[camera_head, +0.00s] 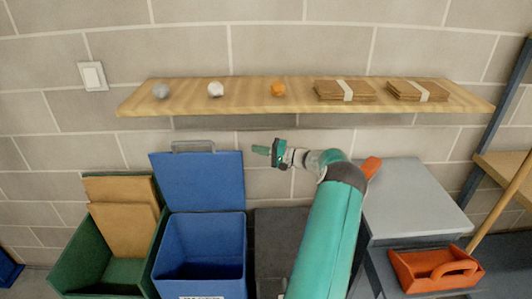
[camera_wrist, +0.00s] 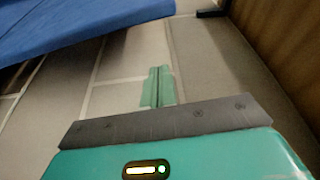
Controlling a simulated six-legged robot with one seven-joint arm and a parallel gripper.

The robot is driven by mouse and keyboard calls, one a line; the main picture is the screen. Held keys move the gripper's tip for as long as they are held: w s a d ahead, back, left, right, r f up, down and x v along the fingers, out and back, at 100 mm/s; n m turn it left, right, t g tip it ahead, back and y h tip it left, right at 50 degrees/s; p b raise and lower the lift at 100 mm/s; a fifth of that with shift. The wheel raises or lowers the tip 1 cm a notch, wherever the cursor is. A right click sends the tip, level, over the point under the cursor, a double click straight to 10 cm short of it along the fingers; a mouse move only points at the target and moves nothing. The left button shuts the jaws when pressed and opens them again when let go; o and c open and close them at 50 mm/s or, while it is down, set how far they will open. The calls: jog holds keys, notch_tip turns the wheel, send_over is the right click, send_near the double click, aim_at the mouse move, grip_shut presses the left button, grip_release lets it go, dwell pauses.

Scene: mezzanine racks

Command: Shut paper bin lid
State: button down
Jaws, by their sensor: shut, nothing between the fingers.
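The blue bin (camera_head: 200,245) stands on the floor left of centre, with a white label at its front too cut off to read. Its blue lid (camera_head: 200,182) is open, raised upright at the back near the wall, with a grey handle (camera_head: 193,146) on its top edge. My gripper (camera_head: 262,150) is shut and empty, just right of the lid's upper right corner and apart from it. In the wrist view the shut green fingers (camera_wrist: 158,85) point at the wall, and the blue lid (camera_wrist: 80,25) fills the upper left.
A wooden shelf (camera_head: 300,93) with small balls and banded cardboard stacks runs above my gripper. A green bin (camera_head: 85,265) with cardboard is at left. A dark bin (camera_head: 270,235) and a grey cabinet (camera_head: 415,195) with an orange tote (camera_head: 435,268) stand right.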

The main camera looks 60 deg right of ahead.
jog(key=a, duration=0.2)
jog(key=w+a, duration=0.1)
jog(key=a, duration=0.1)
jog(key=shift+w+a+f, duration=0.1)
jog(key=shift+a+f, duration=0.1)
dwell(0.5)
jog(key=s+a+f+n+t+y, duration=0.1)
jog(key=s+a+f+n, duration=0.2)
jog(key=s+a, duration=0.25)
jog(key=s+a+f+n+y, duration=0.1)
jog(key=s+a+f+n, duration=0.2)
jog(key=a, duration=0.4)
jog(key=s+a+f+n, duration=0.2)
jog(key=s+a+f, duration=0.1)
jog(key=f, duration=0.3)
jog(key=s+a+f+n+y, duration=0.1)
jog(key=s+a+f+n, duration=0.1)
jog(key=s+a+f, duration=0.2)
notch_tip(320, 180, down, 2)
jog(key=shift+s+a+f+y, duration=0.1)
jog(key=shift+s+a+y, duration=0.2)
jog(key=shift+a, duration=0.25)
